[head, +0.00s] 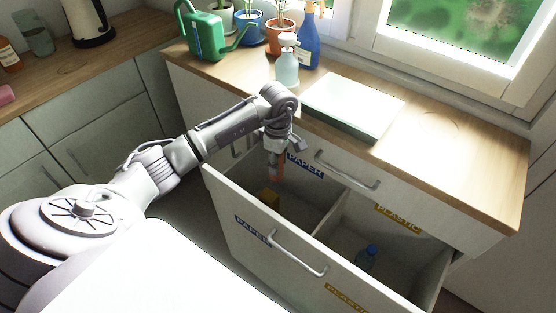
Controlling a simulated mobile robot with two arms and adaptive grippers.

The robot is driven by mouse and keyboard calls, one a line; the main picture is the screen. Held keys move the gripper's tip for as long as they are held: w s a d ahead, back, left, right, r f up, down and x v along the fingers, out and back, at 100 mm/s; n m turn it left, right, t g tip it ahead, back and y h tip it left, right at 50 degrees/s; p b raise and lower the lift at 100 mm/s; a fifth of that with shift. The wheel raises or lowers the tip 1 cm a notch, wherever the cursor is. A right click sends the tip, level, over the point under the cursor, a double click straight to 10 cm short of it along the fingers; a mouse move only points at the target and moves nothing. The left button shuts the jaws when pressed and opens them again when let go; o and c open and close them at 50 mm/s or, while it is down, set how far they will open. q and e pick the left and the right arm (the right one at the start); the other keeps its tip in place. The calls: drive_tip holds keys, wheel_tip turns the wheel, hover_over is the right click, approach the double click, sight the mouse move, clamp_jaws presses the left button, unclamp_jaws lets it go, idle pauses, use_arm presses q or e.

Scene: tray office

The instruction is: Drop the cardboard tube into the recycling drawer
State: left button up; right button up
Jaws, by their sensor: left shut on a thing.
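The tube is over the left compartment, the one with blue PAPER labels. A small yellow-brown item (268,198) lies in that compartment. The right compartment has yellow PLASTIC labels and holds a clear bottle with a blue cap (369,257). My right gripper is not in view.
The wooden counter (455,175) above the drawer carries a white flat box (352,106), a soap bottle (286,63), a blue spray bottle (307,40), potted plants and a green watering can (203,38). A kettle (88,22) stands at the back left.

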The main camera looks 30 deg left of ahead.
use_arm(q)
drive_tip(key=o, duration=0.8)
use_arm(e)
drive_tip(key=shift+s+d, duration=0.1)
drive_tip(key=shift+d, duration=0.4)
